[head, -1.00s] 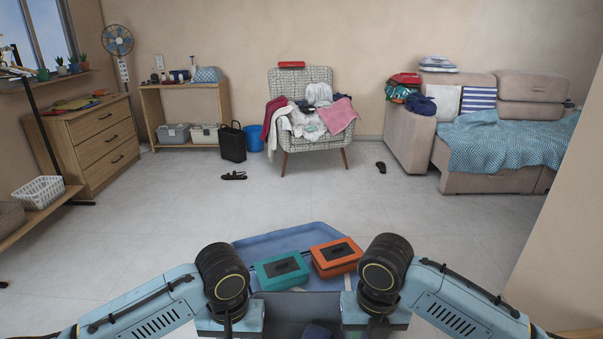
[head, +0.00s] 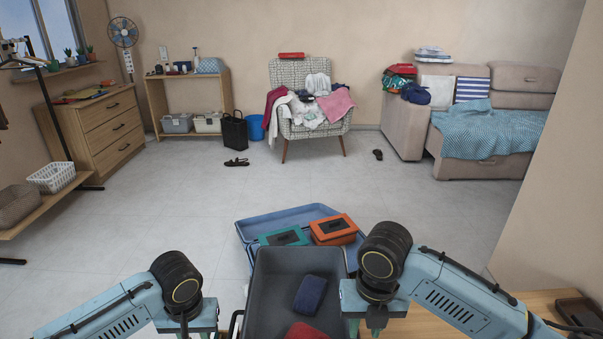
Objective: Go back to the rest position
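My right gripper (head: 377,328) hangs below the wrist at the right side of a grey bin in the head view. My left gripper (head: 186,334) is at the bottom edge, left of the bin and mostly cut off. Both wrists are bent downward and apart from each other. Neither gripper's finger gap shows clearly, and I see nothing held in either.
The grey bin (head: 260,290) holds a navy cloth (head: 310,295) and a red cloth (head: 306,332). Behind it, a blue open case (head: 290,217) holds a teal box (head: 270,239) and an orange box (head: 334,229). A wooden surface (head: 535,300) lies at right. Open floor (head: 180,210) stretches beyond.

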